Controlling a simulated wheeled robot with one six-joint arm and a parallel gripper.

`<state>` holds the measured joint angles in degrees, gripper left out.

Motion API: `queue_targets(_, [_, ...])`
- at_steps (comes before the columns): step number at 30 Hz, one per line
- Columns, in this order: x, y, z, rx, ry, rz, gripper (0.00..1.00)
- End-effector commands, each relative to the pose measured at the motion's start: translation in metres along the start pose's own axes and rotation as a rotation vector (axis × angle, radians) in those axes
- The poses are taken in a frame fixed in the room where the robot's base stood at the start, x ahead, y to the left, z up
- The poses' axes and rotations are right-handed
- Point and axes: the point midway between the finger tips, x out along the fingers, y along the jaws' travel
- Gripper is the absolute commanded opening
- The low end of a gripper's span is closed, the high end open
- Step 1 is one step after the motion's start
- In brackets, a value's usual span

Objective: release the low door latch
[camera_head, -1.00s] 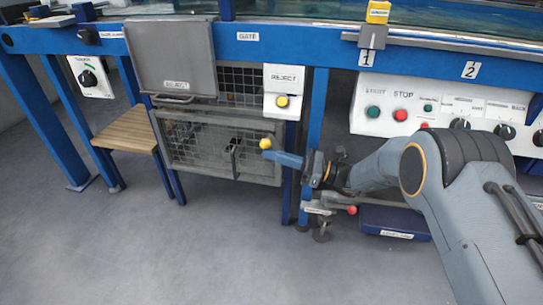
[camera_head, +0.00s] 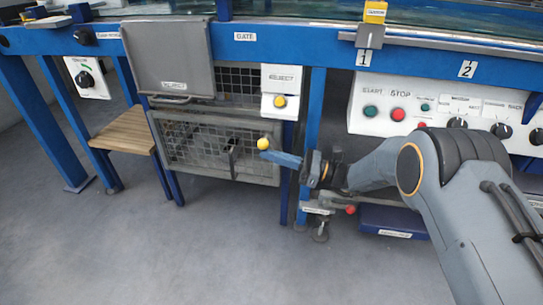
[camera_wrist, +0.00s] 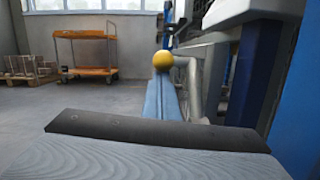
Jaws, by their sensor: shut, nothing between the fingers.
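The low door (camera_head: 190,158) is a grey-framed mesh panel, and it looks closed. A yellow ball knob (camera_head: 263,143), which looks like its latch, sits at the door's upper right edge. My gripper (camera_head: 265,154) has blue fingers that are shut and empty. In the head view its tip lies just below the knob. In the wrist view the knob (camera_wrist: 163,60) appears right at the far end of the shut fingers (camera_wrist: 161,88). I cannot tell whether they touch. The latch's stem is hidden behind the fingers.
A REJECT box with a yellow button (camera_head: 280,101) hangs above the knob. A blue post (camera_head: 314,110) stands beside my wrist. A wooden stool (camera_head: 126,130) is to the left. An orange cart (camera_wrist: 85,50) stands far off. The front floor is clear.

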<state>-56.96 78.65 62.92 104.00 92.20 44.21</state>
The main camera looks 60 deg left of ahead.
Motion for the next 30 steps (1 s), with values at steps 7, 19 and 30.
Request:
queue_targets(7, [0.000, 0.000, -0.001, 0.000, 0.000, 0.000, 0.00])
queue_targets(19, [-0.019, -0.006, -0.045, 0.001, -0.001, -0.015, 0.00])
queue_targets(30, [-0.086, -0.009, -0.071, -0.002, -0.002, -0.018, 0.00])
